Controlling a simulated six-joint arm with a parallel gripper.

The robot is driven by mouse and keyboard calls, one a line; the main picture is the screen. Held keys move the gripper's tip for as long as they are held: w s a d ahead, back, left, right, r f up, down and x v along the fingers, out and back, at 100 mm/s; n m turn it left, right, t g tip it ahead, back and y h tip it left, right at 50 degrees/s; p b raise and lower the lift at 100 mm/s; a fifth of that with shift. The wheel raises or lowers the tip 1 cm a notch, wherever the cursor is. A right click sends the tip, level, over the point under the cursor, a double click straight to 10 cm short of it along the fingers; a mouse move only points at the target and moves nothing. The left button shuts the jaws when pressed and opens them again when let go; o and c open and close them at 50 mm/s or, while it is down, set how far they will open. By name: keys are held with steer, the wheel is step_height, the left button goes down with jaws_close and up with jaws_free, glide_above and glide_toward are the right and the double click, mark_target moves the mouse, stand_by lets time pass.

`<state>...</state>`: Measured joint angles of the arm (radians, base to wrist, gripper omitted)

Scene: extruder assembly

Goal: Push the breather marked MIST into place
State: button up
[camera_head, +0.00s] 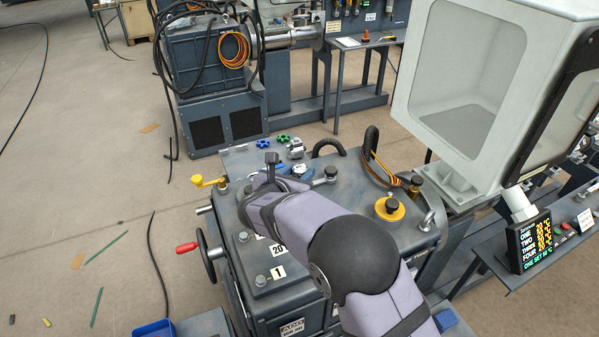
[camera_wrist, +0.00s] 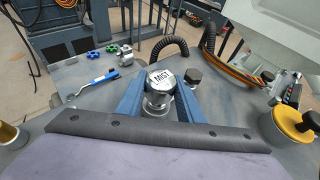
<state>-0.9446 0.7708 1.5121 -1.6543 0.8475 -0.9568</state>
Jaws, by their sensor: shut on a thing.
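The breather marked MIST (camera_wrist: 161,79) is a silver cap with a white label, standing upright in the middle of the wrist view. My gripper (camera_wrist: 159,92) has its two blue fingers closed on either side of it. A metal collar (camera_wrist: 156,104) shows just below the cap, between the fingers. Whether the breather is fully seated cannot be told. In the head view my purple arm hides much of my gripper over the grey machine top (camera_head: 355,190).
A blue-handled tool (camera_wrist: 105,76), a small valve (camera_wrist: 125,56) and blue and green knobs lie behind. A yellow cap with a black knob (camera_head: 390,208) stands at right. A large pale hood (camera_head: 475,110) overhangs the right side.

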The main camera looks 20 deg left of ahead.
steer(key=shift+f, duration=0.25)
steer(key=o, duration=1.1)
steer(key=shift+o, duration=0.2)
steer(key=shift+s, duration=0.15)
steer(key=shift+b+v, duration=1.5)
steer(key=shift+v, duration=2.1)
steer(key=shift+d, duration=0.1)
